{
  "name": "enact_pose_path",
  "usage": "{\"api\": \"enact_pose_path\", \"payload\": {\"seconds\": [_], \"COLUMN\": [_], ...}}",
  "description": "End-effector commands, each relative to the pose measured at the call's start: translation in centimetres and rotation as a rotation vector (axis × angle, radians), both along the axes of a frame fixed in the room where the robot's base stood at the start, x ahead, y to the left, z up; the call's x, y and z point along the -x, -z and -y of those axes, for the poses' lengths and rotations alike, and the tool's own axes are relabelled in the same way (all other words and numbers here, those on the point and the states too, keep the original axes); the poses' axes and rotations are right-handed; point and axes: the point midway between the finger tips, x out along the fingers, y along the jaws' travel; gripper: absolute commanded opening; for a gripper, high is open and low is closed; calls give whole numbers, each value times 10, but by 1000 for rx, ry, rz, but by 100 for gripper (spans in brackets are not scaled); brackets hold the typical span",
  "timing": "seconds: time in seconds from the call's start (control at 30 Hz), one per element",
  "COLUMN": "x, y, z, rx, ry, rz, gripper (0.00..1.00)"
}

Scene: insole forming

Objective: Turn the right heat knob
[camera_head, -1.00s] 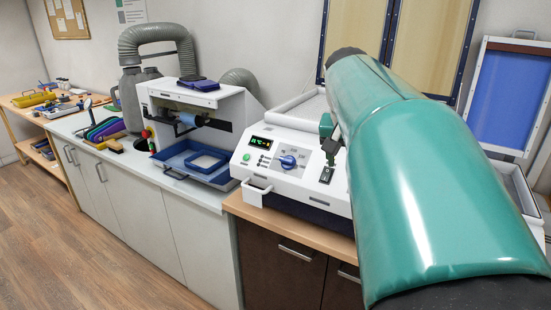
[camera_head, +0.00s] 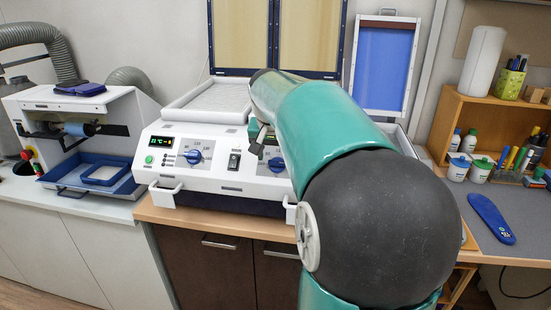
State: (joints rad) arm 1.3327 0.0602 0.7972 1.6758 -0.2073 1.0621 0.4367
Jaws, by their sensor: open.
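The white heating machine (camera_head: 232,188) stands on the wooden counter. Its left blue knob (camera_head: 193,157) is in plain view on a grey dial. The right heat knob (camera_head: 277,164) is blue and partly hidden by my green arm. My gripper (camera_head: 258,146) is small in view, open, at the upper left of the right knob. It appears apart from the knob, but its fingertips are partly hidden and the gap is hard to judge.
A black switch (camera_head: 234,161) sits between the knobs, and a lit display (camera_head: 161,142) is at the left. White handles (camera_head: 165,192) stick out in front. A blue-trayed machine (camera_head: 78,148) stands left. A wooden shelf (camera_head: 502,110) and a blue insole (camera_head: 491,218) are right.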

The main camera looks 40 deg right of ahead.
Motion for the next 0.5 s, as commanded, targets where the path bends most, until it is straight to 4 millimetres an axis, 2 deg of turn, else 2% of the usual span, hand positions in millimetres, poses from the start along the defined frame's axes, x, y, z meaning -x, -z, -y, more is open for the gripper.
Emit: {"api": "enact_pose_path", "payload": {"seconds": [0.17,0.47,0.5], "x": [-3,-4,-4], "y": [16,19,19], "z": [5,5,5], "rx": [-1,0,0], "ry": [1,1,1], "rz": [0,0,0], "gripper": [64,64,58]}}
